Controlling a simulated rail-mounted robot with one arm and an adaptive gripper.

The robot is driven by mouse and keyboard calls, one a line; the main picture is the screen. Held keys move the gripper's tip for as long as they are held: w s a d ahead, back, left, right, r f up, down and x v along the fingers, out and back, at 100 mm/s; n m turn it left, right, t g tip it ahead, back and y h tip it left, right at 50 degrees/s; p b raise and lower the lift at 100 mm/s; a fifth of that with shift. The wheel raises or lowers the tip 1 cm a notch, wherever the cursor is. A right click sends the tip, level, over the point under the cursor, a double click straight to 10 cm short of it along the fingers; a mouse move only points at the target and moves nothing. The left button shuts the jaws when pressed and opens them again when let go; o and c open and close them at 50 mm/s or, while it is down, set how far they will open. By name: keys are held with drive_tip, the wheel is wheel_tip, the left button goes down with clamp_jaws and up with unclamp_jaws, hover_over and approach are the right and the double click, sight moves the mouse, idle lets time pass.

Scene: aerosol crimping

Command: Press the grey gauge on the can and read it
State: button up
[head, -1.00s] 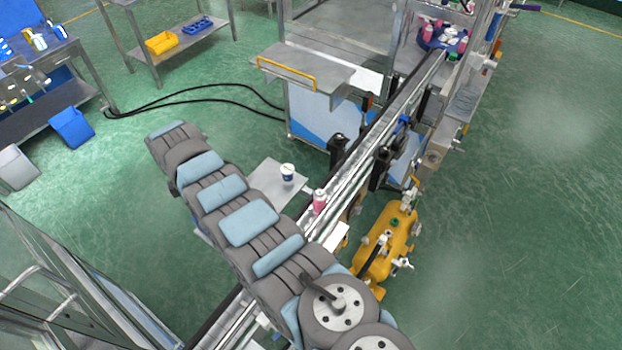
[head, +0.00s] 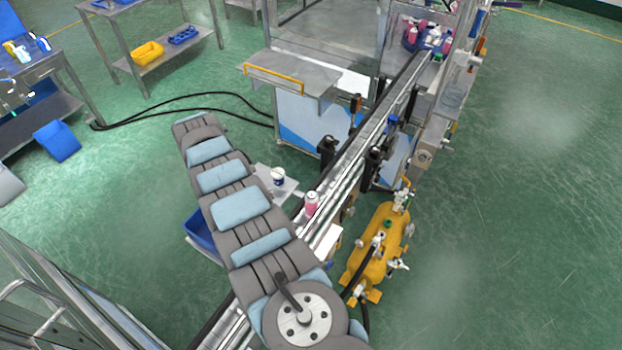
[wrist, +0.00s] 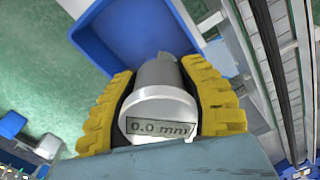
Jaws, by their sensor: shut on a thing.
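The grey gauge (wrist: 160,100) is a cylinder with a small display that reads 0.0 mm in the wrist view. My gripper (wrist: 160,92) has yellow ribbed fingers on both sides of the gauge and is shut on it. A pink can with a white top (head: 312,203) stands upright on the conveyor in the head view. The gauge is apart from this can. In the head view my arm hides the gripper and the gauge.
A blue bin (wrist: 120,38) lies below the gauge; it also shows beside my arm in the head view (head: 200,230). A white cup (head: 278,176) stands on a small plate beside the conveyor (head: 345,180). A yellow tank (head: 378,250) stands right of it.

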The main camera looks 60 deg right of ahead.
drive_tip(key=shift+s+d+f, duration=0.1)
drive_tip(key=shift+s+d, duration=0.4)
drive_tip(key=shift+d, duration=0.2)
drive_tip(key=shift+s+d+f, duration=0.1)
drive_tip(key=shift+s+d, duration=0.35)
drive_tip(key=shift+d, duration=0.2)
drive_tip(key=shift+d+b, duration=0.1)
drive_tip(key=shift+b, duration=0.2)
drive_tip(key=shift+n, duration=0.4)
drive_tip(key=shift+s+d+f+b, duration=0.1)
drive_tip(key=shift+s+d+b, duration=0.15)
drive_tip(key=shift+s+d, duration=0.75)
drive_tip(key=shift+s+d+f+b, duration=0.1)
drive_tip(key=shift+s+d+b, duration=0.1)
drive_tip(key=shift+s+d, duration=0.8)
drive_tip(key=shift+d, duration=0.2)
drive_tip(key=shift+d, duration=0.15)
drive_tip(key=shift+s, duration=0.1)
